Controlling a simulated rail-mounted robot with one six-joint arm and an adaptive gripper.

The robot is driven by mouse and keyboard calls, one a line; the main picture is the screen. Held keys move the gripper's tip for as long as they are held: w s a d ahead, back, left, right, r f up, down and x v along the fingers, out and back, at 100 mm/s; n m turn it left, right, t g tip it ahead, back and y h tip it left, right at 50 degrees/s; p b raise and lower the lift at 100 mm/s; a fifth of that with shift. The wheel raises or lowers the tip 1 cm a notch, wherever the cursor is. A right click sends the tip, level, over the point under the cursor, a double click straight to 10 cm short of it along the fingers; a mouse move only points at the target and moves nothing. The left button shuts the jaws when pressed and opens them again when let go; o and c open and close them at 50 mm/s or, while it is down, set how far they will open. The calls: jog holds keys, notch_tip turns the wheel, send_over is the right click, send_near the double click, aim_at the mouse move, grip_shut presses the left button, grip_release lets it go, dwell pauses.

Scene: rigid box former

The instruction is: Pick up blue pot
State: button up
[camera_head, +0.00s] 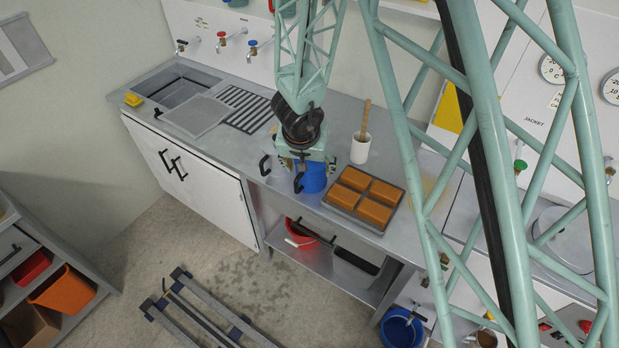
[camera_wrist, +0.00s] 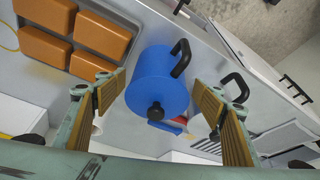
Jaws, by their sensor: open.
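The blue pot (camera_head: 313,177) stands on the metal counter, partly hidden below my gripper (camera_head: 303,162) in the head view. In the wrist view the blue pot (camera_wrist: 160,80) shows its round blue top and a black knob. My gripper (camera_wrist: 160,88) is open, with one tan-padded finger on each side of the pot in the picture. The fingers appear apart from the pot.
A tray (camera_head: 341,208) of several orange-brown blocks lies right of the pot. A white crock (camera_head: 360,150) with a wooden utensil stands behind the tray. A drying rack (camera_head: 247,108) and sink (camera_head: 180,87) are to the left. A red bucket (camera_head: 301,236) sits on the shelf below.

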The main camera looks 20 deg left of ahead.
jog(key=shift+b+x, duration=1)
jog(key=shift+x, duration=1.3)
jog(key=shift+f, duration=0.1)
jog(key=shift+b+x, duration=1.5)
jog(key=shift+x, duration=1)
jog(key=shift+c, duration=0.9)
jog(key=c, duration=0.8)
